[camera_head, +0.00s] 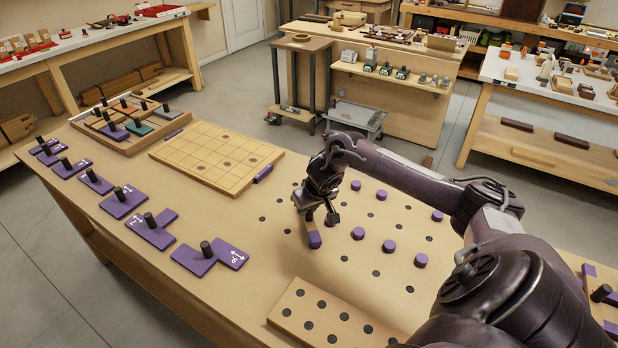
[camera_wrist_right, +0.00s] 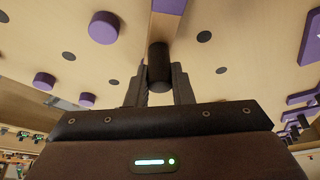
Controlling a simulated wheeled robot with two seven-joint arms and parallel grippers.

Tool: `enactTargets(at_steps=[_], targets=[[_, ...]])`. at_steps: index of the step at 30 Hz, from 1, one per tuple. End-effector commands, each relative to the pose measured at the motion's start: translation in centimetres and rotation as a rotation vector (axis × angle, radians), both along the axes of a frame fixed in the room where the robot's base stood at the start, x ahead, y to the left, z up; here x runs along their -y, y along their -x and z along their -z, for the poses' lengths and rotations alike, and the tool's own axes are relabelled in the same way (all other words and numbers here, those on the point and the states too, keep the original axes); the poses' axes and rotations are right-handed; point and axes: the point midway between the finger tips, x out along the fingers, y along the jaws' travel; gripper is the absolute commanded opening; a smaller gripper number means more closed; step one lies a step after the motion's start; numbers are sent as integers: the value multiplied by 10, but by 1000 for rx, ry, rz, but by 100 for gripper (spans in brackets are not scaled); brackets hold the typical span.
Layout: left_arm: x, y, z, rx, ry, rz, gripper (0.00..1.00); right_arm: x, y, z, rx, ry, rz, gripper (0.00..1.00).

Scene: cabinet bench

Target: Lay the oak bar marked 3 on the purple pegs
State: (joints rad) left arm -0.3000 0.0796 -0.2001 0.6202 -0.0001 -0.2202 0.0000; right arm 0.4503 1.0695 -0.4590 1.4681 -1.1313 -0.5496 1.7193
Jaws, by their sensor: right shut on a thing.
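My right gripper (camera_head: 322,196) is shut on a black knob (camera_wrist_right: 158,62), which also shows in the wrist view between the fingers. Under it is a narrow oak bar (camera_wrist_right: 163,28) with a purple end (camera_head: 314,239). No number on it is readable, and its height over the bench is hard to judge. Several round purple pegs (camera_head: 389,246) stand on the bench to the right of the gripper, in loose rows; some also show in the right wrist view (camera_wrist_right: 104,27). The bar is beside them in the picture. My left gripper is not in view.
A pale board with dark dots (camera_head: 330,321) lies at the front edge. Purple pieces with black knobs (camera_head: 122,201) line the left edge. A gridded board (camera_head: 215,157) and a divided tray (camera_head: 125,123) lie behind. Another knobbed piece (camera_head: 602,293) is at far right.

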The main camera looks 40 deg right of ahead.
Motion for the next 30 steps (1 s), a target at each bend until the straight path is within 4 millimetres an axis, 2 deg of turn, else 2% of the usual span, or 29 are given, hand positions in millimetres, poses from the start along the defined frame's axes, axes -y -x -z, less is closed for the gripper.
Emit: enactTargets(at_steps=[29,30], targets=[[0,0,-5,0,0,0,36,0,0,1,0,0,1,0],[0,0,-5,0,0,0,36,0,0,1,0,0,1,23]])
